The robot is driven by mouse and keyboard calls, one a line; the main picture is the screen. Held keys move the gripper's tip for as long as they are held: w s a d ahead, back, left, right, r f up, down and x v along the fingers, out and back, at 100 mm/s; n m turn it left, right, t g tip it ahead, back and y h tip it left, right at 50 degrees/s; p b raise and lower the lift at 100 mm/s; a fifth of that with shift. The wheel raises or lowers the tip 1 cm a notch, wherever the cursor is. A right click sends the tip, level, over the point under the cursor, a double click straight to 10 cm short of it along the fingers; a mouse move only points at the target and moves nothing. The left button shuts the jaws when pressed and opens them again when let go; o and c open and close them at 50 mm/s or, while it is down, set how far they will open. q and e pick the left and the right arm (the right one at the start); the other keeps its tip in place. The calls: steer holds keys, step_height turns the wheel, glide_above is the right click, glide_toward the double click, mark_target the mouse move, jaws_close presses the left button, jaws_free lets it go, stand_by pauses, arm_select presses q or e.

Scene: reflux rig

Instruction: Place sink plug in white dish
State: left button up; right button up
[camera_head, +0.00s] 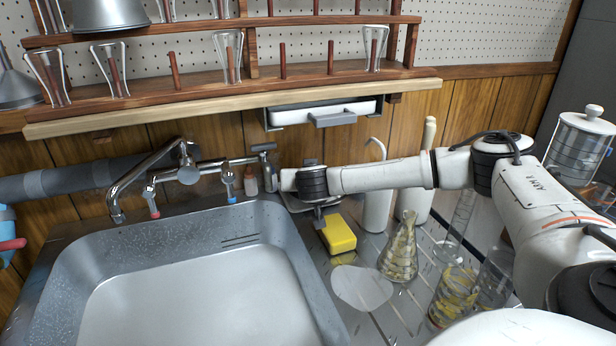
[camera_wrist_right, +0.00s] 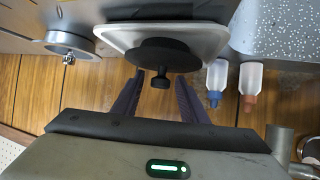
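In the right wrist view, the black sink plug (camera_wrist_right: 160,55) sits on a pale, shallow, square-cornered dish (camera_wrist_right: 214,42) with its knob towards me. My right gripper (camera_wrist_right: 160,78) is open, with one dark finger on each side of the knob and a visible gap to it. In the head view, my right gripper (camera_head: 319,214) reaches in from the right over the ledge behind the sink. There the wrist covers most of the dish and hides the plug. A flat white disc (camera_head: 362,288) lies on the counter. My left gripper is not in view.
The steel sink (camera_head: 190,300) is empty. A yellow sponge (camera_head: 338,235) lies just in front of the gripper. A glass flask (camera_head: 400,250), beakers (camera_head: 452,296) and white bottles (camera_head: 377,205) stand to the right. Small bottles (camera_wrist_right: 250,85) and the tap (camera_head: 150,175) are left of the gripper.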

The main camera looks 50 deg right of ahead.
steer(key=shift+r, duration=0.2)
steer(key=shift+s+a+r, duration=0.1)
arm_select(q)
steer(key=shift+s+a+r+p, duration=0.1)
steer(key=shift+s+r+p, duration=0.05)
steer(key=shift+p, duration=0.45)
arm_select(e)
steer(key=v, duration=1.1)
steer(key=shift+s+a, duration=0.15)
steer(key=shift+s, duration=0.1)
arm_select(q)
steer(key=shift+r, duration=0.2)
arm_select(e)
steer(key=shift+r, duration=0.15)
